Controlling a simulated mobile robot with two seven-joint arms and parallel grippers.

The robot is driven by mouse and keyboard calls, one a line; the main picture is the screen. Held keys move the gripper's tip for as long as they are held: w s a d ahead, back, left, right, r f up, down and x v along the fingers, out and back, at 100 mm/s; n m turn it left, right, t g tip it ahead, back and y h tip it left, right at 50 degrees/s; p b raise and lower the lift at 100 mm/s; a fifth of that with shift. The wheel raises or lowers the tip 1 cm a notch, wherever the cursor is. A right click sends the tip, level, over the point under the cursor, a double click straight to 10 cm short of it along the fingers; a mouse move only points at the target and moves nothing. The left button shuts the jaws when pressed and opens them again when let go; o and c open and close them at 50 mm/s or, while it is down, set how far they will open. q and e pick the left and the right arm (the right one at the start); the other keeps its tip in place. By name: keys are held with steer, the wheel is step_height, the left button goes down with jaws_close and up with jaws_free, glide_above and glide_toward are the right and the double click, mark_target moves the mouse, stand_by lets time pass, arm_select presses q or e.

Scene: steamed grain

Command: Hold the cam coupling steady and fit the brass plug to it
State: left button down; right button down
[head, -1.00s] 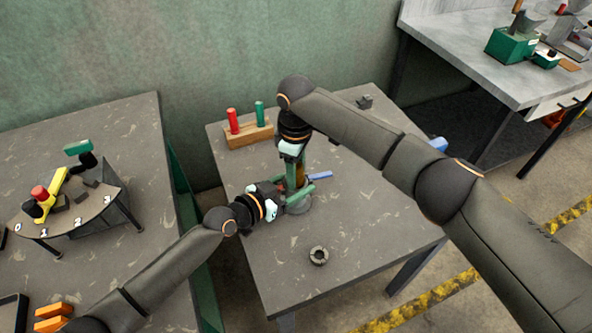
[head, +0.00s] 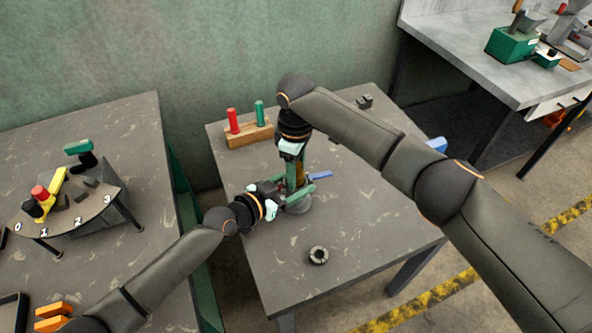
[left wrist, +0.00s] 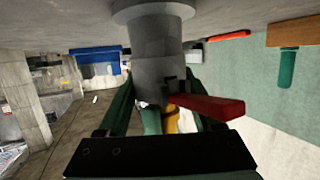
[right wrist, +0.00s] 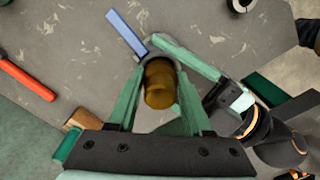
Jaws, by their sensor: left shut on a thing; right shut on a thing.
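The grey cam coupling (head: 300,207) stands upright on the middle table, with a blue lever (head: 321,175) sticking out to the right. Its red lever (left wrist: 210,107) and grey body (left wrist: 157,60) show in the left wrist view. My left gripper (head: 287,203) is shut around the coupling's body from the left. My right gripper (head: 296,174) points down above it, shut on the brass plug (right wrist: 160,82). The plug is in line over the coupling's mouth, and the left wrist view shows a sliver of it (left wrist: 187,120) behind the red lever. Whether plug and coupling touch is hidden.
A dark ring (head: 318,255) lies on the table in front. A wooden block (head: 249,135) with red and green pegs stands at the back left, and a small dark part (head: 365,101) at the back. The table's right front is clear.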

steer(key=shift+f, duration=0.25)
stand_by(0.4)
steer(key=shift+r, duration=0.3)
stand_by(0.3)
steer(key=shift+c, duration=1.2)
jaws_free()
step_height(320, 180, up, 12)
arm_select(q)
jaws_free()
